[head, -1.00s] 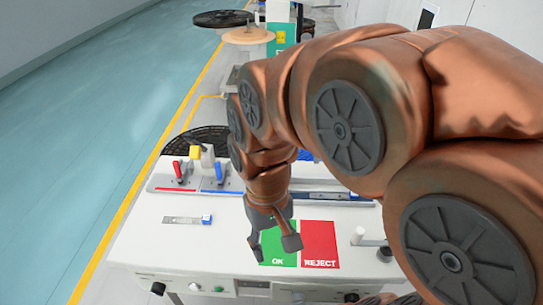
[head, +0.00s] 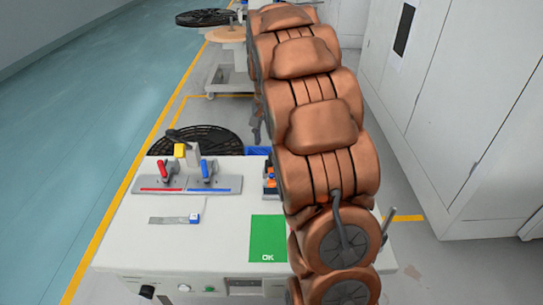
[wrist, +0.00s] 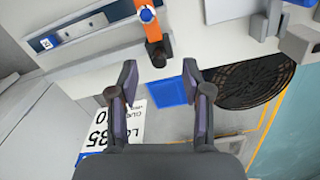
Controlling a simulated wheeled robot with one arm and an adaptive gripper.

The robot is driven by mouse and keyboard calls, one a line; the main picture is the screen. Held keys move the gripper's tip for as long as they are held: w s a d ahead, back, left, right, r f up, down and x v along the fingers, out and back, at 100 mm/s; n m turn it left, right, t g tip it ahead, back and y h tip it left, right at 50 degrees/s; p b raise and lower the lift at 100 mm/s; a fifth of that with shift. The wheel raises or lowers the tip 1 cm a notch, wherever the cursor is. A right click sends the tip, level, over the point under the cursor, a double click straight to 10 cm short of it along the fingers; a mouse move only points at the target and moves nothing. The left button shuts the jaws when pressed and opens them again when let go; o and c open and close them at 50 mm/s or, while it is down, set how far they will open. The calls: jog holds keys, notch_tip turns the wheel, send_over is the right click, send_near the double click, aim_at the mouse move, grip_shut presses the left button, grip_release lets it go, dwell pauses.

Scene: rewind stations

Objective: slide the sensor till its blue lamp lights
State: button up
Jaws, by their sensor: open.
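My gripper (wrist: 160,85) is open and empty in the wrist view, its two dark fingers wide apart. Beyond the fingertips, near the top, stands an orange upright part (wrist: 153,32) with a blue round knob (wrist: 147,14) and a dark lower end; it may be the sensor or its holder, I cannot tell for sure. It looks apart from the fingers. I cannot make out a lit blue lamp.
In the wrist view are a black reel (wrist: 255,82), a blue bin (wrist: 172,91) and a printed label (wrist: 104,130).

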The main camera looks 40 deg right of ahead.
aim_at(272, 170)
jog(key=d, duration=0.1)
jog(key=w+d+f, duration=0.1)
jog(key=shift+w+d+f+m, duration=0.2)
jog(key=shift+w+d+m, duration=0.1)
jog(key=shift+d, duration=0.05)
jog(key=shift+f+p, duration=0.85)
jog(key=shift+f, duration=2.9)
grip_shut()
